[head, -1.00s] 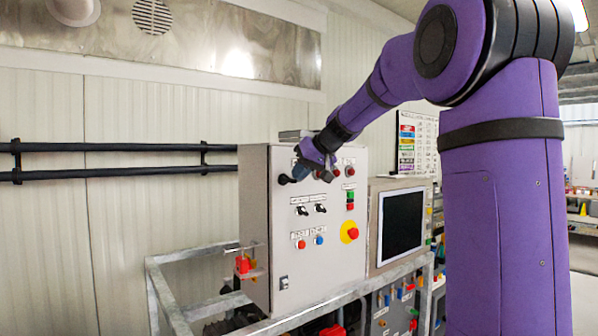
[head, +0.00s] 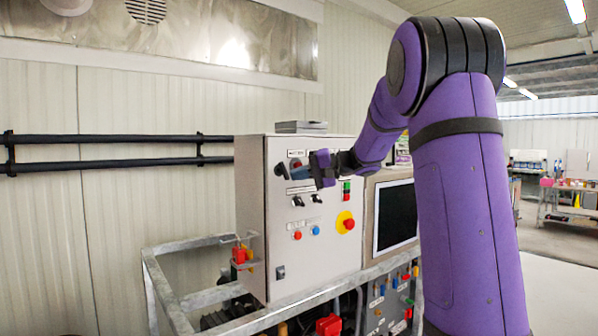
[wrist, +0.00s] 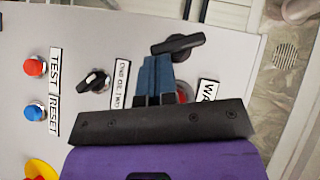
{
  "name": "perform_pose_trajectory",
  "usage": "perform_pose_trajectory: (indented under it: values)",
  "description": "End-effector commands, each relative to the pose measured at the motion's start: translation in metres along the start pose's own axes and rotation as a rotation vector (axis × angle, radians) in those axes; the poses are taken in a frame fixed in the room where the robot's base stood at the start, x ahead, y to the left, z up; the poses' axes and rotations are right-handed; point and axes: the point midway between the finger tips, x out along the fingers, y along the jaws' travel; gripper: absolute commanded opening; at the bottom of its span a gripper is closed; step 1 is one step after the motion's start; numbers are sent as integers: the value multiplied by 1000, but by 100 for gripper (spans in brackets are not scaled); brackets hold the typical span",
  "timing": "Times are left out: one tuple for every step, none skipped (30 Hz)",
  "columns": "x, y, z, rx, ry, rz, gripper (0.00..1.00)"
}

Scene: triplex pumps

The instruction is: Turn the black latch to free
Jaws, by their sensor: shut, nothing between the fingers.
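The black latch (head: 281,171) is on the upper left edge of the grey control cabinet door (head: 315,262). In the wrist view the latch (wrist: 178,45) is a black handle on a round base, lying nearly level across that picture. My gripper (head: 296,166) is in front of the upper door, just right of the latch in the head view. In the wrist view its blue fingers (wrist: 155,66) are together and empty, with their tips close beside the latch. I cannot tell whether they touch it.
A red lamp sits partly behind my fingers. A screen (head: 396,217) stands right of the cabinet. A metal frame (head: 190,300) runs below.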

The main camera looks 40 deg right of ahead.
Motion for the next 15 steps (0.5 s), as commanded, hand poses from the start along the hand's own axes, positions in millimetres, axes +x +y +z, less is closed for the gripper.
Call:
perform_pose_trajectory:
  values:
    - [1,2,0,30,0,-29,0]
    - [1,3,1,48,0,-45,0]
    - [2,4,1,71,0,-68,0]
    - [2,5,2,87,0,-84,0]
    - [2,5,2,102,0,-99,0]
    - [3,6,3,120,-1,-119,0]
    - [3,6,3,134,0,-132,0]
    - [4,7,3,147,0,-144,0]
    - [4,7,4,163,0,-161,0]
    - [4,7,4,163,-1,-163,0]
    - [4,7,4,161,-1,-161,0]
    - [5,8,5,161,-1,-160,0]
    - [5,8,5,160,-1,-160,0]
    - [5,8,5,160,-1,-159,0]
    - [6,8,5,160,-1,-159,0]
